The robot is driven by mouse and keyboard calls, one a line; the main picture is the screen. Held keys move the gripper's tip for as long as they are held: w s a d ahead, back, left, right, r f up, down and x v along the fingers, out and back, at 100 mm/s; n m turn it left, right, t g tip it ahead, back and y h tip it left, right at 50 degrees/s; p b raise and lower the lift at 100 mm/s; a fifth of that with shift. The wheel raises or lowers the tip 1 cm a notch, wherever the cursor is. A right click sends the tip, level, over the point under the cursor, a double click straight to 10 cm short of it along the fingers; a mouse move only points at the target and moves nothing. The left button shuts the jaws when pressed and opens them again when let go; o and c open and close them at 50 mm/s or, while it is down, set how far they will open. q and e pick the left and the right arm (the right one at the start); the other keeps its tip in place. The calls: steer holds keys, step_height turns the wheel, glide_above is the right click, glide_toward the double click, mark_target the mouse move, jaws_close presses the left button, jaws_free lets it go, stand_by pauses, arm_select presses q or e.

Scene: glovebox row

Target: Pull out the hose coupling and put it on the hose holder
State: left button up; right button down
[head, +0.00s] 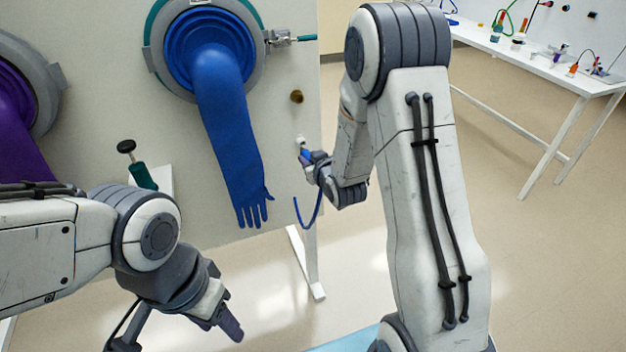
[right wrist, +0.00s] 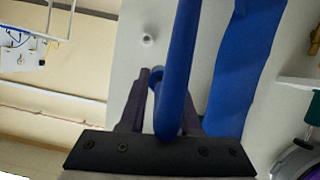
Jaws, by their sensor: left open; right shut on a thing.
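My right gripper (head: 308,160) is shut on the blue hose coupling (head: 303,152), close to the right edge of the glovebox panel. In the right wrist view, its dark fingers (right wrist: 158,108) close around the blue piece (right wrist: 178,75), which runs up across the picture. A blue hose (head: 312,220) hangs below the gripper. I cannot tell which fitting is the hose holder. My left gripper (head: 230,325) is open and empty, low in front of the panel.
A blue glove (head: 228,130) hangs from its port, left of my right gripper. A brass-coloured knob (head: 296,97) is on the panel above. A green-handled black knob (head: 138,165) stands at the left. A white lab table (head: 540,65) is at the back right.

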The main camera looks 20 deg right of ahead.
arm_select(q)
step_height(320, 180, down, 6)
steer(key=b, duration=0.4)
steer(key=shift+f, duration=0.2)
arm_select(e)
steer(key=w+d+f, duration=0.3)
steer(key=f, duration=0.2)
steer(key=shift+w+d+f, duration=0.25)
steer(key=shift+d+f, duration=0.05)
steer(key=shift+d, duration=0.1)
arm_select(q)
steer(key=shift+f+b, duration=0.5)
steer(key=shift+b, duration=0.15)
arm_select(e)
glide_toward(301, 142)
steer(key=shift+w+d+f, duration=0.15)
steer(key=shift+w+f, duration=0.1)
steer(key=shift+f, duration=0.3)
steer(key=shift+w+d+f, duration=0.1)
steer(key=shift+w+f, duration=0.1)
steer(key=shift+f, duration=0.35)
steer(key=shift+w+d+f, duration=0.15)
steer(key=shift+w+f, duration=0.1)
steer(key=shift+f, duration=0.3)
